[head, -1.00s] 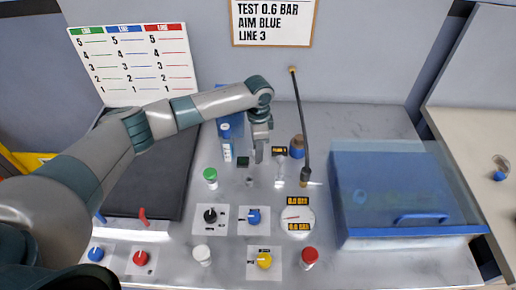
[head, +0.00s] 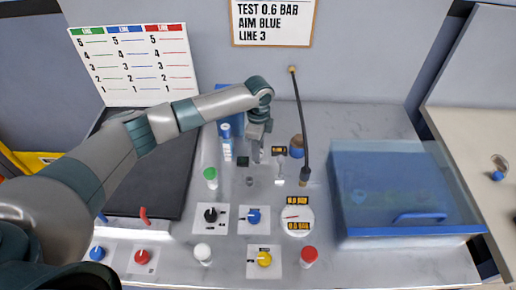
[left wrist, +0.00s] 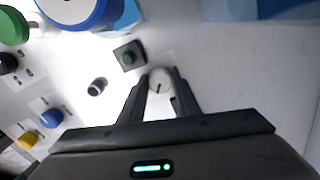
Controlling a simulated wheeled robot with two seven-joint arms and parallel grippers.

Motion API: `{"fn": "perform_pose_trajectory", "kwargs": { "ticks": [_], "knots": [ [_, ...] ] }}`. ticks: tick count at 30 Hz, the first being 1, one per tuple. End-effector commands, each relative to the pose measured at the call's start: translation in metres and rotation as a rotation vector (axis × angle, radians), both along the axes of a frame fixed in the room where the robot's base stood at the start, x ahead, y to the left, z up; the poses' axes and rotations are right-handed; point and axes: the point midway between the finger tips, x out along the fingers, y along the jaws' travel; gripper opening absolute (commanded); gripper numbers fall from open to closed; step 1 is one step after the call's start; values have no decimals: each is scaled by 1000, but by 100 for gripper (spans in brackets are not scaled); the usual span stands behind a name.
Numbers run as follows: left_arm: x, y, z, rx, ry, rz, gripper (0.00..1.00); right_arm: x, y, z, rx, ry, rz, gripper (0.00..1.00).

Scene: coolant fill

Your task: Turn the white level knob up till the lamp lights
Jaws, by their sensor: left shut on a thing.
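The white level knob (left wrist: 160,79) shows between my left gripper's fingertips in the left wrist view, a dark pointer line on its face. My left gripper (head: 257,156) reaches down to the back middle of the bench and is shut on this knob. The fingers hide most of the knob in the head view. A small dark green lamp (left wrist: 128,56) sits on a dark square base beside the knob and looks unlit. It shows in the head view (head: 243,161) just left of the gripper. My right gripper is not in view.
A green-capped bottle (head: 210,177) stands left of the gripper. A dark upright rod (head: 301,130) and a gauge (head: 297,220) are to the right. Black (head: 210,215), blue (head: 253,216) and yellow (head: 264,259) knobs lie in front. A blue clear-lidded box (head: 400,190) fills the right side.

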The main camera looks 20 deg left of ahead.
Motion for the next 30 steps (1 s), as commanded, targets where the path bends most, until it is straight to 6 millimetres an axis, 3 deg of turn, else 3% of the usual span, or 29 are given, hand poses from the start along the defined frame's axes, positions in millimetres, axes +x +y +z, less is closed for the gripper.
{"fn": "perform_pose_trajectory", "kwargs": {
  "ticks": [4,5,6,7,20,26,30],
  "knots": [
    [2,0,2,-2,-4,2,7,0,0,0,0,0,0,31],
    [2,0,2,-2,-4,2,37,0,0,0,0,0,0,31],
    [2,0,2,-2,-4,2,46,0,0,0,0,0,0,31],
    [1,0,2,-2,-4,2,48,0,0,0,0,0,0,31],
    [1,0,4,-2,-2,2,48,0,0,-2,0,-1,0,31],
    [1,-1,22,-3,-4,1,48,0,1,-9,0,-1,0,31],
    [2,0,44,-3,-5,1,48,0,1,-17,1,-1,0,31]
  ]
}}
